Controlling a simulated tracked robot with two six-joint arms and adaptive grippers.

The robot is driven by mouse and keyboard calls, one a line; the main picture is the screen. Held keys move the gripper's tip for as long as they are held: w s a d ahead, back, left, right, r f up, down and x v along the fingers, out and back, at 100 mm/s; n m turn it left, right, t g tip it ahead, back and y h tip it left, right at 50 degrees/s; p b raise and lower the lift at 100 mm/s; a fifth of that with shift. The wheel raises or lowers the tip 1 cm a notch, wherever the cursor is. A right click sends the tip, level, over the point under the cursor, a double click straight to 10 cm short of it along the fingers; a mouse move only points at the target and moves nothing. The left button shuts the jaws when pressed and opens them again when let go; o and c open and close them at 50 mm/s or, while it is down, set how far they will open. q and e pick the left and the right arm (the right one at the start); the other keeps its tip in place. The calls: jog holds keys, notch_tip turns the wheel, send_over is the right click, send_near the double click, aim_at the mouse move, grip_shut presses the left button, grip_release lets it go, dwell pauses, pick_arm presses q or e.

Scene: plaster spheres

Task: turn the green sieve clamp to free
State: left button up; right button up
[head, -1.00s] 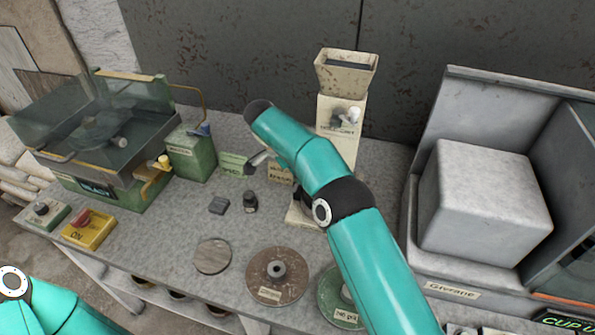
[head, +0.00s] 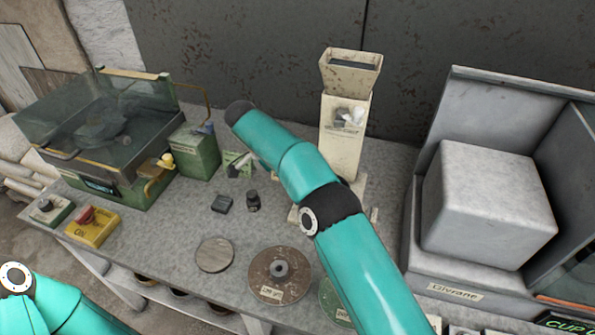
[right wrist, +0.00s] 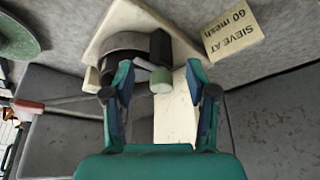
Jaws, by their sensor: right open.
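The green sieve clamp (right wrist: 161,80) shows in the right wrist view as a small green knob beside a dark block and a grey cylinder, on a cream base. My right gripper (right wrist: 160,88) is open, its two fingers on either side of the knob in the picture; I see no contact and cannot tell the depth. In the head view, my right arm covers the lower part of the cream hopper machine (head: 343,135), and the clamp and right gripper cannot be made out there. My left arm shows at the lower left, its gripper out of view.
A label reading "SIEVE AT 60 mesh" (right wrist: 233,26) lies by the cream base. A brown disc (head: 280,290), a grey disc (head: 214,255) and a dark knobbed weight (head: 253,202) are on the bench. A grey block (head: 488,205) stands right, a glass-lidded machine (head: 100,125) left.

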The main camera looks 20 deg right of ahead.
jog(key=s+a, duration=0.1)
jog(key=a, duration=0.6)
jog(key=shift+s+a, duration=0.15)
jog(key=shift+a, duration=0.05)
